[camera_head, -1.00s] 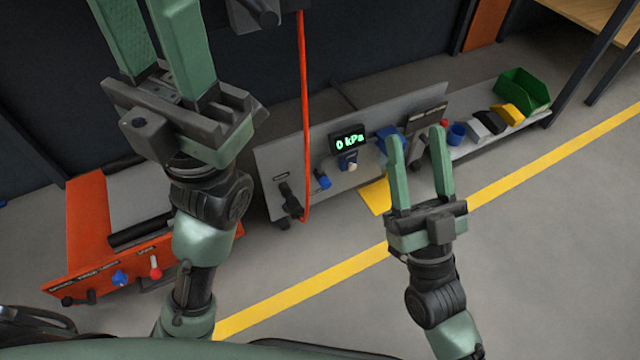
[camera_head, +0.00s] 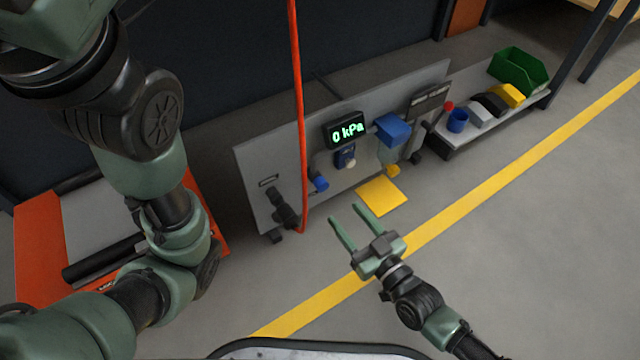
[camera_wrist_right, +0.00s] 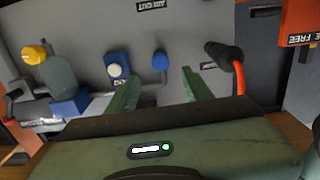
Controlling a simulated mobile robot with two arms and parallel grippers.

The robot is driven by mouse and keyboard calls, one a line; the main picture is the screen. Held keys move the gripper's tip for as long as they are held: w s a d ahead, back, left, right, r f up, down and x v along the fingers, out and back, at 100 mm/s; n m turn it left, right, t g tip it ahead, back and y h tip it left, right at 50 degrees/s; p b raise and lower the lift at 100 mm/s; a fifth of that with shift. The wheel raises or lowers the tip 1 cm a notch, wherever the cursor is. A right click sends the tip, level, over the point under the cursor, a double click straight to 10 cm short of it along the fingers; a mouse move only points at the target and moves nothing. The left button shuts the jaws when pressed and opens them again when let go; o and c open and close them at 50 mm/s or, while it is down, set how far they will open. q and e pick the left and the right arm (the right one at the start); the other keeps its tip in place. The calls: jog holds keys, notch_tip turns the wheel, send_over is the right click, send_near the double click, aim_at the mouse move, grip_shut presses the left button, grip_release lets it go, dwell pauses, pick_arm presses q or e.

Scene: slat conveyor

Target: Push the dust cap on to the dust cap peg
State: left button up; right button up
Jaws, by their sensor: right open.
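A small blue cap (camera_head: 320,183) stands out from the front of the grey upright panel (camera_head: 265,165); I take it to be the dust cap. I cannot make out a separate peg. My right gripper (camera_head: 344,216) is open and empty, low in front of the panel and apart from the cap. Its fingers (camera_wrist_right: 160,88) point toward the panel in the right wrist view. My left gripper is outside the head view; only its arm shows at left.
A red hose (camera_head: 296,100) hangs to a black fitting (camera_head: 283,206) left of the cap. A gauge (camera_head: 347,130) reads 0 kPa. Blue cup (camera_head: 457,121), bins and a green crate (camera_head: 519,69) are at right. An orange unit (camera_head: 42,240) is at left. Floor at right is clear.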

aim_at(324, 188)
jog(key=b+x, duration=0.2)
jog(key=x, duration=0.5)
jog(key=shift+w+a+r+b, duration=0.1)
jog(key=shift+w+a+b, duration=0.05)
jog(key=shift+b, duration=0.15)
jog(key=shift+x, duration=0.8)
jog(key=shift+p, duration=0.3)
dwell(0.6)
jog(key=shift+c, duration=0.3)
grip_shut()
